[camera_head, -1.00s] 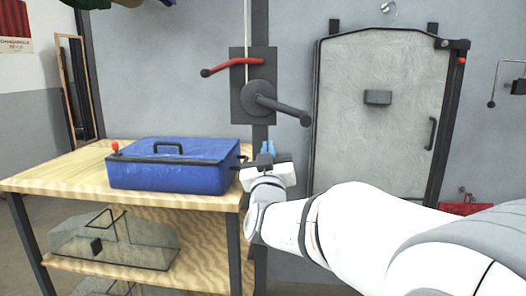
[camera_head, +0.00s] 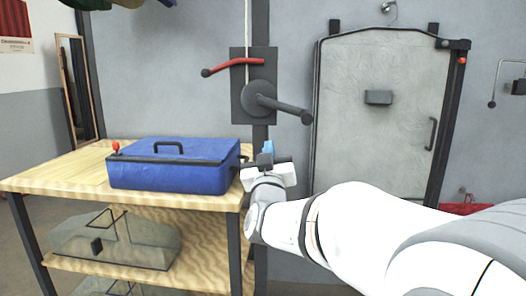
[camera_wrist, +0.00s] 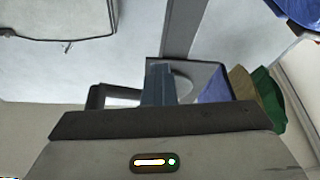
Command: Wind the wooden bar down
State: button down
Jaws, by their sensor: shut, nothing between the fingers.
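A winch on a dark plate (camera_head: 240,112) is fixed to a post against the wall. Its grey crank handle (camera_head: 285,106) sticks out to the right, and a red lever (camera_head: 236,66) sits above it. A pale cord runs up from the plate. My gripper (camera_head: 267,148) is shut and empty, below the crank and apart from it in the head view. In the wrist view, its blue-grey fingers (camera_wrist: 158,84) are together, with part of the winch behind them.
A blue case (camera_head: 175,175) lies on a wooden workbench (camera_head: 60,173) left of my gripper. A clear box (camera_head: 110,245) is on the shelf below. A grey door (camera_head: 380,75) with black handles stands at the right. The wall between winch and door is clear.

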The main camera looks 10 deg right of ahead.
jog(key=c, duration=1.2)
grip_release()
jog(key=shift+s, duration=0.1)
jog(key=v, duration=0.7)
jog(key=shift+s+f+p, duration=0.2)
jog(key=shift+s+p, duration=0.1)
jog(key=shift+p, duration=0.1)
